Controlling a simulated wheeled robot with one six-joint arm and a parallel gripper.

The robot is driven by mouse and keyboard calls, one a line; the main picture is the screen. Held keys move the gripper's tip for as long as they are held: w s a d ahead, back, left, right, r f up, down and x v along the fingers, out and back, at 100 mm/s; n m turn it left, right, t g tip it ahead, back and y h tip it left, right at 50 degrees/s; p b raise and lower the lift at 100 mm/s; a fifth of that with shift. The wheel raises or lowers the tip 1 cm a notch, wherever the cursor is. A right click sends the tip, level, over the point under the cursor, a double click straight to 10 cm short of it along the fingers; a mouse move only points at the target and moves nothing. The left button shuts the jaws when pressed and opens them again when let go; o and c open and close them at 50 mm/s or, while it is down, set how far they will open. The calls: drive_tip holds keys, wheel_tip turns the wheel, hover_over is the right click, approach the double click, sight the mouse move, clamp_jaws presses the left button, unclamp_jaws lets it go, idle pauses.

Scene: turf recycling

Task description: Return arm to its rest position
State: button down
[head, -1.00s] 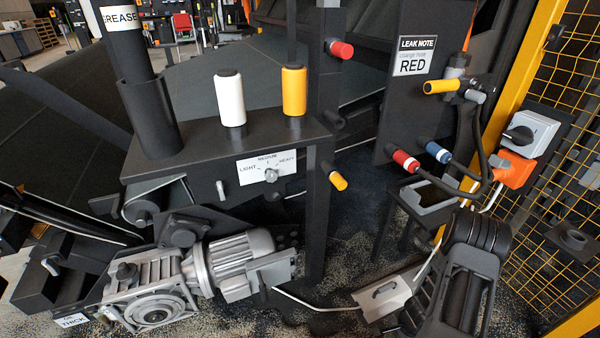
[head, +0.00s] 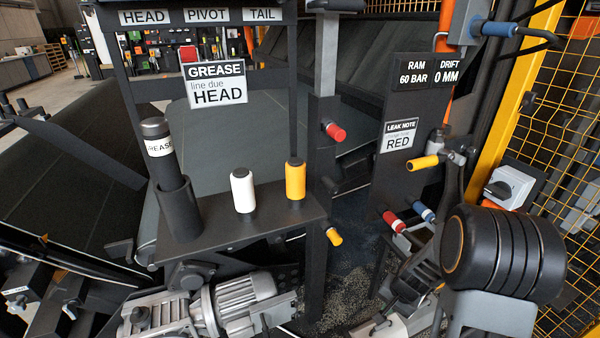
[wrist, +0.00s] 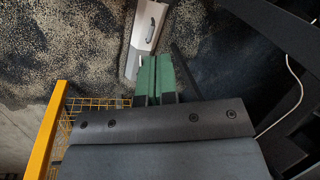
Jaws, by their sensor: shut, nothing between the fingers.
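In the wrist view my gripper (wrist: 155,62) shows two green fingers side by side, closed together, with nothing held. It points down over the speckled dark floor, and a grey metal plate with a handle (wrist: 148,38) lies beyond its fingertips. In the head view my arm (head: 505,252) is at the lower right, its thick black joint in front of the yellow fence.
A bench (head: 235,228) carries a grease tube in a holder (head: 180,205), a white cylinder (head: 242,190) and a yellow cylinder (head: 295,180). Red (head: 394,222) and blue (head: 424,212) hose fittings sit close left of my arm. A yellow-framed mesh fence (head: 575,110) stands at the right.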

drive_tip(key=s+a+r+n+p, duration=0.2)
drive_tip(key=r+p, duration=0.4)
drive_tip(key=r, duration=0.8)
drive_tip(key=s+a+r+n+t+h+p, duration=0.1)
drive_tip(key=s+a+r+n+p, duration=0.2)
drive_tip(key=r, duration=1.1)
drive_tip(key=s+a+r+n+t+p, duration=0.1)
drive_tip(key=s+a+r+n+p, duration=0.1)
drive_tip(key=s+r+p, duration=0.3)
wheel_tip(320, 180, up, 9)
drive_tip(key=a+p, duration=0.1)
drive_tip(key=p, duration=0.3)
drive_tip(key=shift+a+n+h, duration=0.15)
drive_tip(key=shift+n+h, duration=0.25)
drive_tip(key=c, duration=1.9)
unclamp_jaws()
